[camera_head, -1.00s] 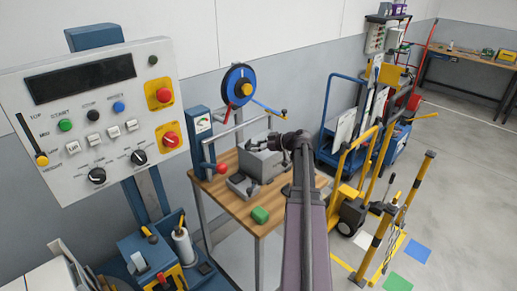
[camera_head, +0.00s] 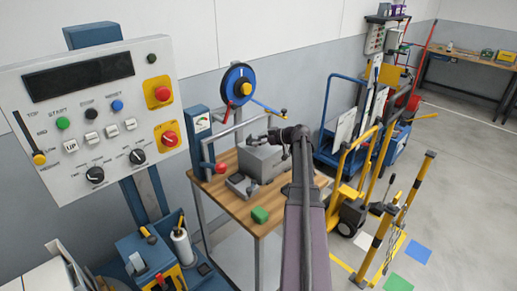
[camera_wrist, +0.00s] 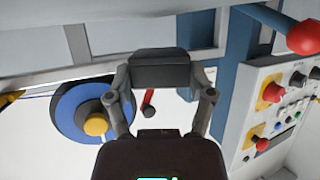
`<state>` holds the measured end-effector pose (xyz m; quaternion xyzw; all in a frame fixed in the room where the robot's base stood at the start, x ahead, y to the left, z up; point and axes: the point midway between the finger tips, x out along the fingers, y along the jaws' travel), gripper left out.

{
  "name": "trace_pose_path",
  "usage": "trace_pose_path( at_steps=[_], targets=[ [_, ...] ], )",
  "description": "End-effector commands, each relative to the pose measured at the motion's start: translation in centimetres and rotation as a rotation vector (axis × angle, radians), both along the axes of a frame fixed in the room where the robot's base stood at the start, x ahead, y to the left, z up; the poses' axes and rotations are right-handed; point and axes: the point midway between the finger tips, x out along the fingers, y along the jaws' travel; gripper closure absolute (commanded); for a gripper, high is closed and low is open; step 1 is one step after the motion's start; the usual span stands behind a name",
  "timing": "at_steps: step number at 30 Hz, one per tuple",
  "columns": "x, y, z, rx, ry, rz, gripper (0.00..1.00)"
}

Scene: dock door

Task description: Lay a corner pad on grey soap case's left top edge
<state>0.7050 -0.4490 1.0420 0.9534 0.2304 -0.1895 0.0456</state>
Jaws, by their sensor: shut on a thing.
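The grey soap case (camera_head: 264,163) stands on the wooden table in the head view, its top face turned up. My gripper (camera_head: 262,137) is above the case's top, near its back left part. In the wrist view my gripper (camera_wrist: 160,75) is shut on a dark block-like piece (camera_wrist: 160,68), which spans the two fingers; it looks like a corner pad. In the head view this piece is too small to make out. I cannot tell whether it touches the case. The case does not clearly show in the wrist view.
A dark grey tray-like piece (camera_head: 241,186) lies on the table (camera_head: 237,205) before the case. A red knob (camera_head: 221,168) stands left of the case.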

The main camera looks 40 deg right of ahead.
Motion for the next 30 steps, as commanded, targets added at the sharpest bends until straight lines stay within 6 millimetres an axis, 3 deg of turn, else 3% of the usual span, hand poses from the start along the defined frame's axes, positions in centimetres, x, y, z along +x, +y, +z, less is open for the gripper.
trace_pose_path(
  at_steps=[3,9,28,29,30],
  targets=[
    [0.0,0.1,-1.6,0.000,0.000,0.000,0.63],
    [0.0,0.1,-2.8,0.000,0.000,0.001,0.63],
    [0.0,0.2,-3.4,0.000,0.000,0.001,0.63],
    [0.0,0.2,-3.3,0.000,0.000,0.002,0.22],
    [0.0,0.2,-3.2,0.000,0.000,0.002,0.10]
  ],
)
